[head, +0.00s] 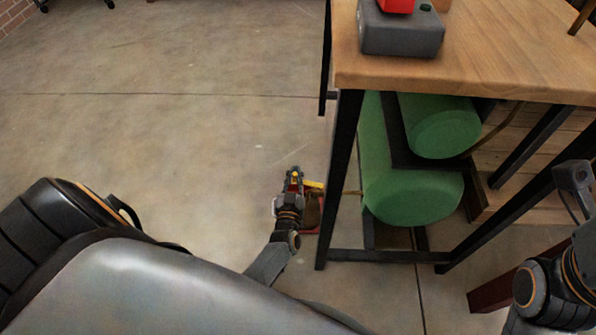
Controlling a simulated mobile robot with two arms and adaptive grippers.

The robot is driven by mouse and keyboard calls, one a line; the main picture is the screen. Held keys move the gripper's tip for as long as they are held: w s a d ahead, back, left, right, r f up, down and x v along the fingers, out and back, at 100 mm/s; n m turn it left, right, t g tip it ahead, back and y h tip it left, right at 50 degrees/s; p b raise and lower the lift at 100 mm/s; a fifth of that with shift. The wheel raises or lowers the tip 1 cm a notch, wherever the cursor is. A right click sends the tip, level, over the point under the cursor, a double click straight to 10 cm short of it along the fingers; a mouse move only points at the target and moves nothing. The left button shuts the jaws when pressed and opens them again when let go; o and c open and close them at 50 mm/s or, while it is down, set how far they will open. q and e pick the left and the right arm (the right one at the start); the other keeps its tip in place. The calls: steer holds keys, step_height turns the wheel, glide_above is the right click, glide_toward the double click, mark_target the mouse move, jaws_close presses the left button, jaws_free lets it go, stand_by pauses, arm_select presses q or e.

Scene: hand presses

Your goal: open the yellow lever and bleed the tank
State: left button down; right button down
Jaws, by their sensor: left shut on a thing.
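The yellow lever (314,184) is a short bar low by the left front leg of the workbench, near the floor. My left gripper (295,176) is shut on it from the left; a bit of yellow also shows at its fingertips. The fingers cover part of the lever, so its exact angle is hard to tell. The green tank (412,198) lies under the bench, with a second green cylinder (440,127) above it. A small red and brown part (312,212) sits just below the lever. My right arm is at the right edge; its gripper is not clearly seen.
The wooden workbench (470,82) has black metal legs (341,180) close to the right of my left gripper. A grey box (400,35) with a red top stands on it. A dark red beam (493,291) lies at lower right. The concrete floor at left is clear.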

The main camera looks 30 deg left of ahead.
arm_select(q)
steer(key=shift+s+d+n+g+y, duration=0.15)
steer(key=shift+d+n+g+y, duration=0.2)
steer(key=shift+y, duration=0.25)
steer(key=shift+a, duration=0.1)
steer(key=c, duration=1.4)
jaws_free()
steer(key=shift+o, duration=0.2)
steer(key=shift+s, duration=0.1)
